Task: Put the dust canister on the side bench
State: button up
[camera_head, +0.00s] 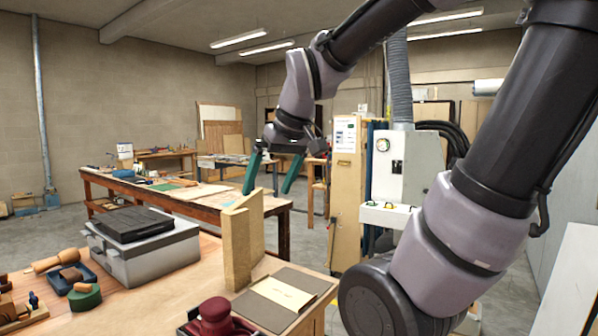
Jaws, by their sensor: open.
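My gripper (268,190) is in the middle of the view, with its two teal fingers pointing down and spread apart. It is empty and appears above and behind the near bench, in front of the long wooden bench (190,203). I cannot tell for sure which thing is the dust canister. A dark red rounded object (215,312) with a knob-like top stands at the bottom edge, partly cut off, and may be it. Another bench (166,153) stands farther back; I cannot tell which one is the side bench.
On the near bench (150,297) are a grey case (150,258) with a black lid, an upright wooden angle piece (238,245), dark sheets (308,283), and wooden tools at left. A white machine (392,165) with a hose stands behind my arm.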

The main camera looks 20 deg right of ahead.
jog(key=s+d+r+m+t, duration=0.1)
jog(key=s+d+r+m, duration=0.1)
jog(key=m, duration=0.4)
jog(key=s+d, duration=0.1)
jog(key=d, duration=0.1)
jog(key=shift+s+d+r+t, duration=0.3)
jog(key=shift+s+d+t, duration=0.1)
jog(key=shift+s, duration=0.1)
